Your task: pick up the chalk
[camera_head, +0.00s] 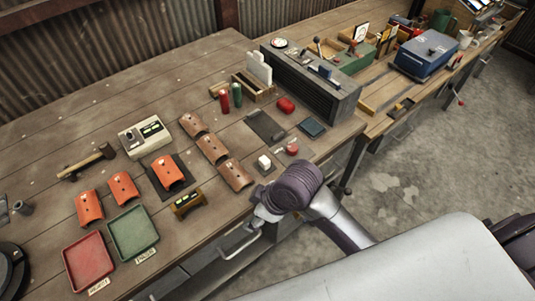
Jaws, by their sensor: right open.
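My right gripper (259,214) is at the front edge of the bench, just below and left of my purple wrist. It is open, with nothing seen in it. It is apart from the white block, which lies a little beyond it. My left gripper is not in view.
A red round item (292,150) lies right of the block. Orange curved tiles (167,172), a yellow-black device (187,203), a red tray (88,263) and a green tray (133,232) stand to the left. A long dark box (310,85) stands behind.

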